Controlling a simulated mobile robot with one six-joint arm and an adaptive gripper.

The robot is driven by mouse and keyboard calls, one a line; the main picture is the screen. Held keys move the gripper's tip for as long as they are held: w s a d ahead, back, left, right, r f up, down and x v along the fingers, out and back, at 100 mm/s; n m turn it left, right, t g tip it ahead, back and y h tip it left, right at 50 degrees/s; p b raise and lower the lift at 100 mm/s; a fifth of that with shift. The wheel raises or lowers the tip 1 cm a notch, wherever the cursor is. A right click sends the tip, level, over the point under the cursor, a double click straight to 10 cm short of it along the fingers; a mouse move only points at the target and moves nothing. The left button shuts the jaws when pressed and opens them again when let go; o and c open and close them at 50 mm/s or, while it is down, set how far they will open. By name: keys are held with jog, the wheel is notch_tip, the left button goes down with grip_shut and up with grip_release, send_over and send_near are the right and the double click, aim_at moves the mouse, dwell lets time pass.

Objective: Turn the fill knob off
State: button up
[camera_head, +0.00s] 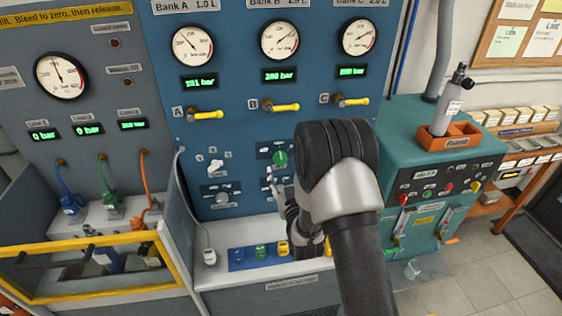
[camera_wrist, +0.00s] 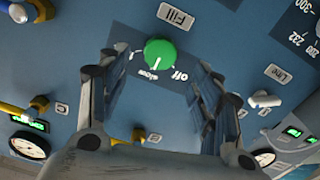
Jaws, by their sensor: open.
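The round green fill knob (camera_wrist: 160,53) sits on a dark label plate under a "Fill" tag (camera_wrist: 176,16) in the wrist view. Its white mark points down in the picture, toward "slow"; "off" is printed to the right of that. The knob also shows in the head view (camera_head: 280,158), on the blue panel below Bank B. My gripper (camera_wrist: 155,60) is open, its two fingers spread on either side of the knob with gaps showing. Whether the fingertips reach the knob's depth is unclear. In the head view my arm hides most of the gripper (camera_head: 279,183).
A smaller white knob (camera_wrist: 264,100) labelled "Line" is to the right in the wrist view. Yellow valve handles (camera_head: 281,107) stick out above the fill knob in the head view. A shelf with coloured fittings (camera_head: 261,251) lies below.

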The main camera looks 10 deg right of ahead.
aim_at(281, 160)
jog(key=w, duration=0.6)
jog(key=shift+w, duration=0.2)
jog(key=c, duration=1.1)
